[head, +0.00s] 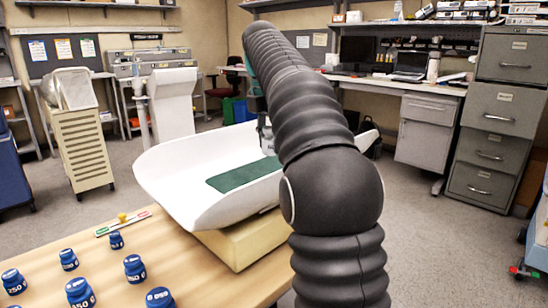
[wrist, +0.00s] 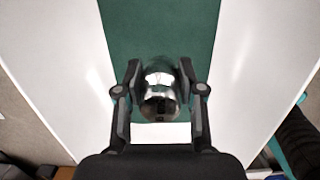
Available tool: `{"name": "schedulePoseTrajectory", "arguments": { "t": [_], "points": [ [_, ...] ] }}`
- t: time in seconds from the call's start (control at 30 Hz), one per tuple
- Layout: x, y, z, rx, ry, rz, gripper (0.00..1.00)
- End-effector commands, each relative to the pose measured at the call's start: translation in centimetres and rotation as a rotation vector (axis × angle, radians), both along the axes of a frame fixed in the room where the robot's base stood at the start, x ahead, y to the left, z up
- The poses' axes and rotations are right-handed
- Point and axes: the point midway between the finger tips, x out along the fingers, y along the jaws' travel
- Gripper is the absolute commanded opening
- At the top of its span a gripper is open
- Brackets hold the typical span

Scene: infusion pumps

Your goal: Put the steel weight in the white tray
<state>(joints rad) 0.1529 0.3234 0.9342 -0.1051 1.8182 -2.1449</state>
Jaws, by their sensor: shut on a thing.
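The steel weight (wrist: 160,100) is a shiny, rounded metal piece in the wrist view. My gripper (wrist: 160,75) is shut on it, with one finger on each side. The weight is over the green mat of the white tray (wrist: 60,60); I cannot tell whether it touches the mat. In the head view the white tray (head: 170,175) is a wide curved pan on a cream base, with a green mat (head: 240,175) in its middle. My gripper (head: 266,135) shows only in part there, over the tray's far side. My arm hides the weight.
Several blue labelled weights (head: 79,291) stand on the wooden table (head: 200,270) at the lower left. Behind are a cream drawer cart (head: 82,150), desks and grey filing cabinets (head: 500,110).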

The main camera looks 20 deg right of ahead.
Motion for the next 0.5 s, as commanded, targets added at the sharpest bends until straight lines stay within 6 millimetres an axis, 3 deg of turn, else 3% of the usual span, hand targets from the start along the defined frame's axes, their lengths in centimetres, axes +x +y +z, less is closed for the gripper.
{"name": "schedulePoseTrajectory", "arguments": {
  "t": [0.23,0.5],
  "points": [
    [0.3,-0.9,-0.9,-0.001,-0.001,0.000,0.00],
    [0.3,-0.9,-3.8,0.000,0.000,0.000,0.00]
  ]
}}
